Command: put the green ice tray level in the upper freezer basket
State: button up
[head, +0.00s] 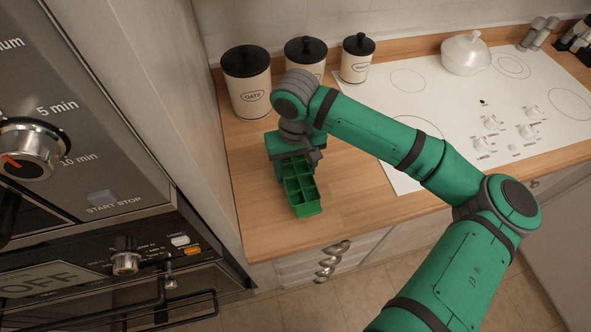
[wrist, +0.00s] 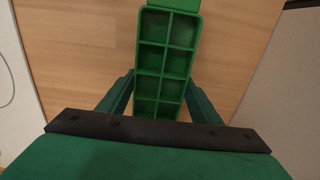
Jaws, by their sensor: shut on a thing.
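The green ice tray (head: 301,188) is over the wooden counter left of the cooktop. Its open compartments face up, and it looks roughly level. I cannot tell whether it touches the counter. My gripper (head: 296,163) is shut on the tray's far part in the head view. In the wrist view the tray (wrist: 168,45) runs up between the two fingers of my gripper (wrist: 162,95), which press its long sides. No freezer or basket shows in either view.
Three lidded canisters (head: 247,90) stand along the wall behind my gripper. A white cooktop (head: 440,85) with a white lidded pot (head: 466,54) is to the right. Wall ovens (head: 90,150) stand close on the left. The counter's front strip (head: 345,225) is clear.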

jog(key=shift+a+f, duration=0.1)
jog(key=shift+f, duration=0.3)
jog(key=shift+f, duration=0.15)
jog(key=o, duration=1.2)
jog(key=shift+o, duration=1.1)
jog(key=shift+d, duration=0.2)
